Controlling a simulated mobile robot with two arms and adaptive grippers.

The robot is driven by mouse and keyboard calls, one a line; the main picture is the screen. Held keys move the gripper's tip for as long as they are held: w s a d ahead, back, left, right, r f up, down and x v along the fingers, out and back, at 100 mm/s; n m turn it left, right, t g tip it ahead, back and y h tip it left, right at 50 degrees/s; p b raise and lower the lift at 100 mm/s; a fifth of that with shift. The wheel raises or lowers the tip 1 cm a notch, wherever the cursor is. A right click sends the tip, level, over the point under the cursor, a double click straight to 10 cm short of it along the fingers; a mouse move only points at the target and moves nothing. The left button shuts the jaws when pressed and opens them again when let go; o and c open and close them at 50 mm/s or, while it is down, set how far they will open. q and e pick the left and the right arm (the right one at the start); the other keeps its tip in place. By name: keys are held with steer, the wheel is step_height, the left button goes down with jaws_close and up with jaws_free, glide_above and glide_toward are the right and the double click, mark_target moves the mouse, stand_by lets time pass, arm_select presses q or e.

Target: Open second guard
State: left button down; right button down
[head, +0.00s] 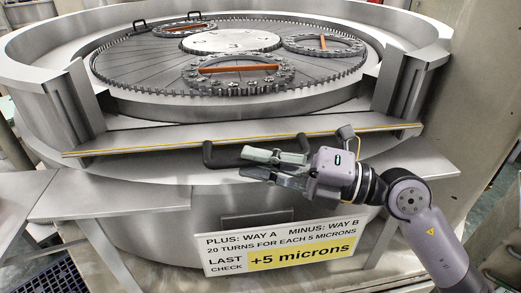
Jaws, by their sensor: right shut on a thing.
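A front guard, a grey metal panel (140,142) with a yellow-edged strip, spans the near side of the round lapping machine. A black bar handle (225,147) stands out from its front edge; its middle is hidden by my gripper. My right gripper (262,165) comes in from the right and is shut on this handle. The fingers point left. My left gripper is not in view.
The round lapping plate (130,60) has a toothed rim and carries rings with orange bars (240,68). A sign (285,247) reading "+5 microns" hangs below the guard. Grey side ledges (95,195) flank the front. A dark grate (50,278) lies at lower left.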

steer(key=shift+f, duration=0.1)
stand_by(0.3)
steer(key=c, duration=1.6)
jaws_free()
